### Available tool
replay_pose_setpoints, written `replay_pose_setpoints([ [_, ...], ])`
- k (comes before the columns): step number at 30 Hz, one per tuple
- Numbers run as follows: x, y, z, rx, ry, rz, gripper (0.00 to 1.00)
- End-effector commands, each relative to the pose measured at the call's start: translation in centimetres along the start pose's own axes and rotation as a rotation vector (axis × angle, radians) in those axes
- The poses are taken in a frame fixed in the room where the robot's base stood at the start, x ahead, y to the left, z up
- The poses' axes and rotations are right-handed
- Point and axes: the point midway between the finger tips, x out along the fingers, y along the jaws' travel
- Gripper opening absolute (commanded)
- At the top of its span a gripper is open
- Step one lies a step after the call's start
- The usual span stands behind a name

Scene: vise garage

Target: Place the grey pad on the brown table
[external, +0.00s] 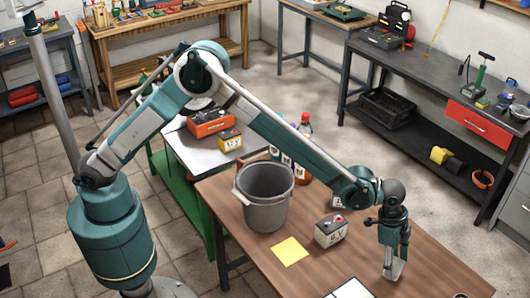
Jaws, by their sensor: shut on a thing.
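The brown table (222,212) fills the lower middle of the external view. My gripper (393,266) points down over the table's right part. It is shut on a small light-grey piece, which looks like the grey pad (394,270). The pad is mostly hidden between the fingers, and its outline is hard to tell from them. I cannot tell whether it touches the tabletop.
A grey bucket (264,200), a yellow square (290,251) and a small white-and-dark battery-like box (331,230) stand left of my gripper. A white sheet with a dark border (351,289) lies at the front edge. Bottles (304,127) stand behind the bucket.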

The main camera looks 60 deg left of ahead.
Motion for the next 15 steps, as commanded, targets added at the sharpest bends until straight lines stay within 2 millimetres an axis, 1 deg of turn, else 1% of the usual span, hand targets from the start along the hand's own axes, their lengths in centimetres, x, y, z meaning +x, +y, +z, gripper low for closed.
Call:
replay_pose_setpoints([
  [6, 2.3, 0.0, 0.7, 0.000, 0.000, 0.000, 0.41],
  [9, 3.0, 0.0, 0.8, 0.000, 0.000, 0.000, 0.41],
  [15, 3.2, 0.0, 0.9, 0.000, 0.000, 0.000, 0.41],
])
